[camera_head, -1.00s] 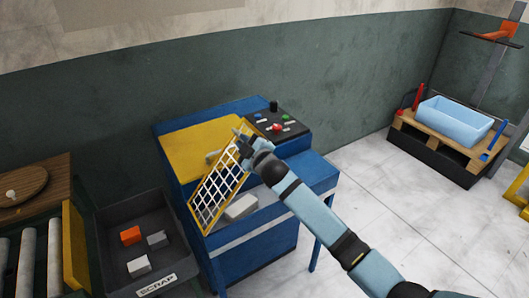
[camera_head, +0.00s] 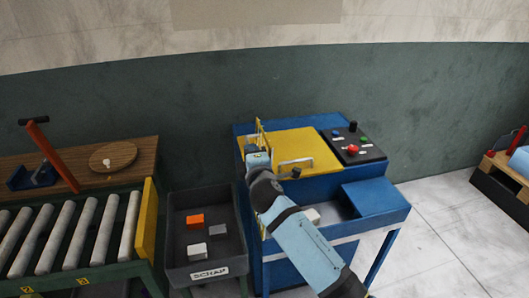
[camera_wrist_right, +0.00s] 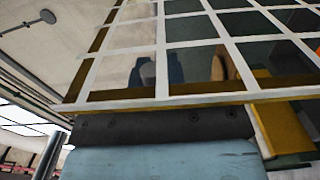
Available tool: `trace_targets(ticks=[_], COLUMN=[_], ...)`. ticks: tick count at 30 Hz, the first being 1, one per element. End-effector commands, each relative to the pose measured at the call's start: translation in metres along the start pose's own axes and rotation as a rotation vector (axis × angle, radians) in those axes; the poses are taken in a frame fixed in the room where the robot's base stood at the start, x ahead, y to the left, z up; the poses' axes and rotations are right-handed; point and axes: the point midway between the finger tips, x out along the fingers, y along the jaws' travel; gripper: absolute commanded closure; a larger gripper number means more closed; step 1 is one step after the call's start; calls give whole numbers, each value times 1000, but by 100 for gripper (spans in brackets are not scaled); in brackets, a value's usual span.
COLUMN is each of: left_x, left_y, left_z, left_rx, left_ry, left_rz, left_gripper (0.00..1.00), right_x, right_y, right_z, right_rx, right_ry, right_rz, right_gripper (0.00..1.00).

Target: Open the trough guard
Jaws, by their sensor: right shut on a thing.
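The trough guard (camera_head: 260,130) is a yellow-framed panel with white mesh. In the head view it stands roughly upright at the left side of the blue press (camera_head: 300,180) and shows almost edge-on. In the right wrist view its mesh (camera_wrist_right: 200,50) fills the upper part, with its yellow edge close against my gripper. My right gripper (camera_head: 257,152) is shut on the guard; the fingertips are largely hidden. A white block (camera_head: 312,215) lies in the trough, partly behind my arm. My left gripper is not in view.
The press has a yellow top (camera_head: 295,150) with a metal handle (camera_head: 297,162) and a black button panel (camera_head: 353,145). A grey scrap bin (camera_head: 180,240) with several blocks stands left of it, beside a roller conveyor (camera_head: 75,235). Open floor lies to the right.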

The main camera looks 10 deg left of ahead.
Motion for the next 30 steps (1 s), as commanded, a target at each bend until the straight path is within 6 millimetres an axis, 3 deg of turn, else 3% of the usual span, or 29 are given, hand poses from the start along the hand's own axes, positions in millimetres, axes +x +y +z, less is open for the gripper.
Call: trace_targets(ticks=[14, 15, 18, 30], left_x=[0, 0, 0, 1], left_y=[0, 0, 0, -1], left_z=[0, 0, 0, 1], left_rx=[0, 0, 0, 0], left_ry=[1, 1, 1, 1], left_rz=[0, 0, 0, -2], left_gripper=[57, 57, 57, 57], right_x=[0, 0, 0, -9], right_y=[2, 2, 2, -1], right_z=[-5, -5, -5, -5], right_rx=[-18, -18, -17, -16], right_ry=[0, 0, 0, 1], right_rz=[3, 3, 3, 1], right_gripper=[100, 84, 62, 62])
